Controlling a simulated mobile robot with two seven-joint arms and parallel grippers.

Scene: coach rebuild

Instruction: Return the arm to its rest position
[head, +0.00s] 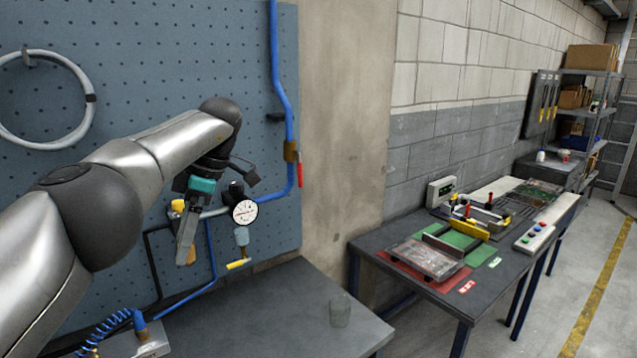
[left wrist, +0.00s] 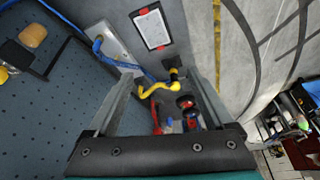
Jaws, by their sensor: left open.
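My left arm comes in from the left in the head view and reaches in front of the blue pegboard (head: 180,60). Its left gripper (head: 187,250) points down beside the pressure gauge (head: 245,212) and the pipe fittings. In the left wrist view the two fingers of the left gripper (left wrist: 157,85) stand wide apart with nothing held between them. Beyond the fingers, lower down, a yellow curved piece (left wrist: 155,90) and red parts show. My right gripper is in neither view.
A blue pipe (head: 275,60) with a red-handled valve runs down the pegboard. A workbench (head: 400,285) with red and green mats stands right. The floor beyond is clear.

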